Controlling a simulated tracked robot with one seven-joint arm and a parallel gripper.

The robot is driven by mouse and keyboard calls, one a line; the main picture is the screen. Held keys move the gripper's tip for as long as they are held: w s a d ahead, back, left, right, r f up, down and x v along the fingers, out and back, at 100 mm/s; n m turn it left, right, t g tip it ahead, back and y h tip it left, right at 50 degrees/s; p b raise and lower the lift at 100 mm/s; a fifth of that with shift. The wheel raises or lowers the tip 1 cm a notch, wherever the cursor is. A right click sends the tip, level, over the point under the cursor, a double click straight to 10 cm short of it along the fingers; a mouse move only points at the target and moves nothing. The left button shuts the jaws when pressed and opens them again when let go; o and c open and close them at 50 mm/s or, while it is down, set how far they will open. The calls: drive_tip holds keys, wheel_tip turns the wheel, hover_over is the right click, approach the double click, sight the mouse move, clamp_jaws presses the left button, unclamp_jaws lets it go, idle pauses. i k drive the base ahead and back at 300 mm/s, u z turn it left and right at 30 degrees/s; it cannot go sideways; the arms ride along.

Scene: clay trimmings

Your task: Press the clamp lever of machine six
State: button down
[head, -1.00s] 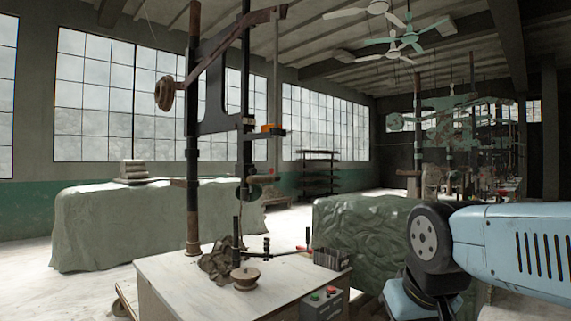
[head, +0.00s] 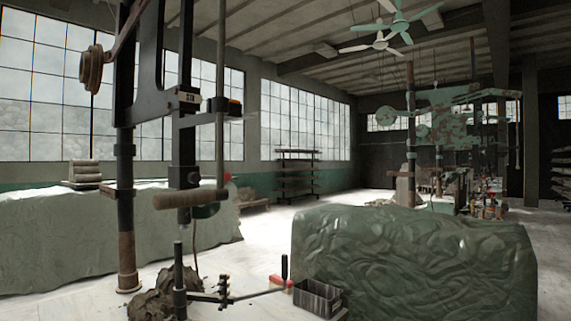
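A dark press-like machine with a nameplate reading "SIX" (head: 187,97) stands at the left in the head view. At its foot, a thin dark arm runs right from a short upright post (head: 179,280). At its right end is an upright black handle (head: 284,267) with a red part (head: 280,281) beside its base. This looks like the clamp lever, but I cannot be sure. A wooden bar handle (head: 191,198) hangs higher up, in front of the column. My gripper and arm are out of view.
A dark slotted bin (head: 317,298) sits right of the black handle. A large green covered block (head: 415,262) fills the right foreground. Clear pale floor (head: 285,227) lies behind. More machines (head: 450,120) stand farther back.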

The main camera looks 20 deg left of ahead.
sight(194, 177)
drive_tip(key=u, duration=0.05)
drive_tip(key=i, duration=1.2)
drive_tip(key=u, duration=0.8)
drive_tip(key=i, duration=0.6)
drive_tip(key=u, duration=0.3)
drive_tip(key=k, duration=0.85)
drive_tip(key=u, duration=0.15)
drive_tip(key=i, duration=0.85)
drive_tip(key=z, duration=0.1)
